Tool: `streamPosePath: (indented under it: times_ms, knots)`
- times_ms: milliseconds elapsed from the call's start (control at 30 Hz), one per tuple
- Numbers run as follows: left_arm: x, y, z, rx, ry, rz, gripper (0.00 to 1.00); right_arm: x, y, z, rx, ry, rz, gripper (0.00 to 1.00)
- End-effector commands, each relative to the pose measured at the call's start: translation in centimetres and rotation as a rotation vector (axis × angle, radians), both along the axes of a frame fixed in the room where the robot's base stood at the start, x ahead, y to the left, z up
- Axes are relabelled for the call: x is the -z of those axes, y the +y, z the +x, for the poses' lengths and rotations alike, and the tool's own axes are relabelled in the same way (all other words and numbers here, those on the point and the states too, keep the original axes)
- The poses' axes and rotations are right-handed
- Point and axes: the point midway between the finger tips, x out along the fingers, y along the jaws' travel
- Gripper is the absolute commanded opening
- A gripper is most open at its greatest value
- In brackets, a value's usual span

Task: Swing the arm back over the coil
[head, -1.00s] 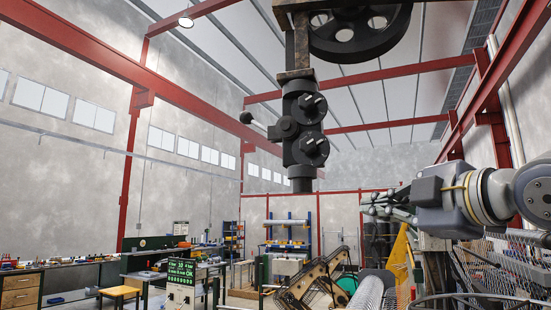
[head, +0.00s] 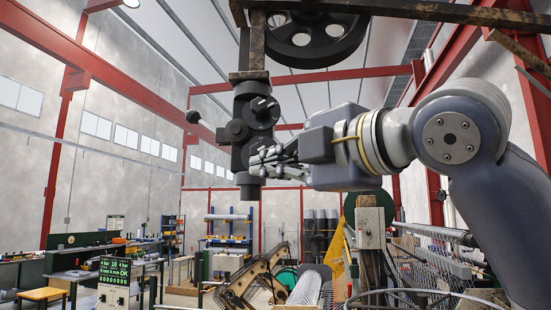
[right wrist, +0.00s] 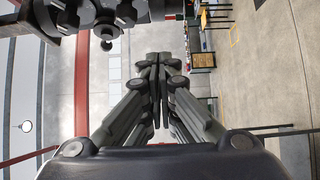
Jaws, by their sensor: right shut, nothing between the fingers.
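A black machine head (head: 252,130) with two dials and a ball-ended lever (head: 194,117) hangs from a rusty beam at the upper middle; its edge also shows top left in the right wrist view (right wrist: 90,15). My right gripper (head: 262,163) is shut and empty, and its fingers overlap the head's lower part in the head view. In the right wrist view its fingertips (right wrist: 158,62) are together, apart from the machine head. A beige-brown jointed arm (head: 250,280) stands low in the middle, beside a roll of wire mesh (head: 308,288). My left gripper is not in view.
A large black wheel (head: 310,38) and rusty beams hang overhead. A wooden post (head: 370,228) and wire mesh (head: 425,265) stand below my right arm. A green-lit display (head: 114,270), a yellow stool (head: 42,294) and benches are at the left.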

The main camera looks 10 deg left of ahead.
Motion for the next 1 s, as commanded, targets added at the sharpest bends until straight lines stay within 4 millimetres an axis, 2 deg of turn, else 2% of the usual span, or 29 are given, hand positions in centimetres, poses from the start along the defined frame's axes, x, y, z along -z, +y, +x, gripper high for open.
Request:
streamPosePath:
  times_ms: [33,333,400,600,1000]
  knots:
    - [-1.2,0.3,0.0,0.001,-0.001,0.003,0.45,-0.5,0.9,0.7,-0.002,0.005,-0.001,0.0]
    - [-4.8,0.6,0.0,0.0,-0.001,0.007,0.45,-0.5,5.9,4.9,-0.002,0.006,0.0,0.0]
    - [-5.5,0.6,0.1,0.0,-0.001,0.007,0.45,-0.5,5.7,6.2,0.002,0.006,0.001,0.0]
    - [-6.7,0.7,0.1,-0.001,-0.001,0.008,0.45,-0.3,5.9,8.1,0.001,0.004,0.0,0.0]
    - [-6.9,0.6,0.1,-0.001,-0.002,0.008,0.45,0.0,5.9,8.7,0.0,0.001,0.001,0.0]
